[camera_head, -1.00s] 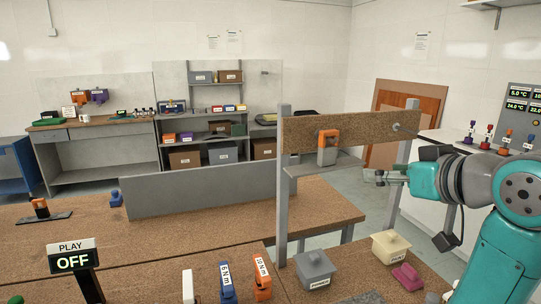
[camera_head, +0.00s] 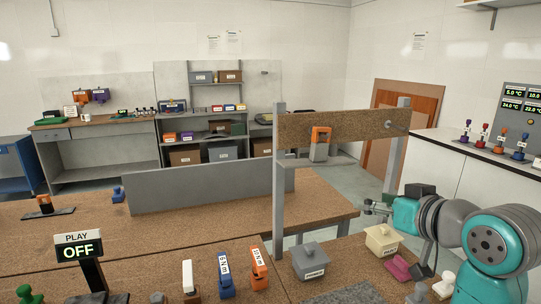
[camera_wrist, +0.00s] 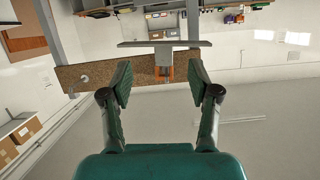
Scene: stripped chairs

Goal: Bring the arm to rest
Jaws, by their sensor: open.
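My teal arm (camera_head: 450,225) stands at the right in the head view, bent, with my gripper (camera_head: 375,207) pointing left. The gripper is in the air in front of the right post of a brown board frame. In the wrist view my gripper (camera_wrist: 160,84) is open, its two fingers wide apart with nothing held between them. Beyond the fingers, an orange-and-grey tool (camera_wrist: 164,64) shows at the board, apart from them. The same tool (camera_head: 320,146) stands on the small grey shelf (camera_head: 298,162) in the head view.
The brown board (camera_head: 350,124) spans two grey posts. A sign reads PLAY OFF (camera_head: 80,246). A white counter (camera_head: 450,165) stands at the right.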

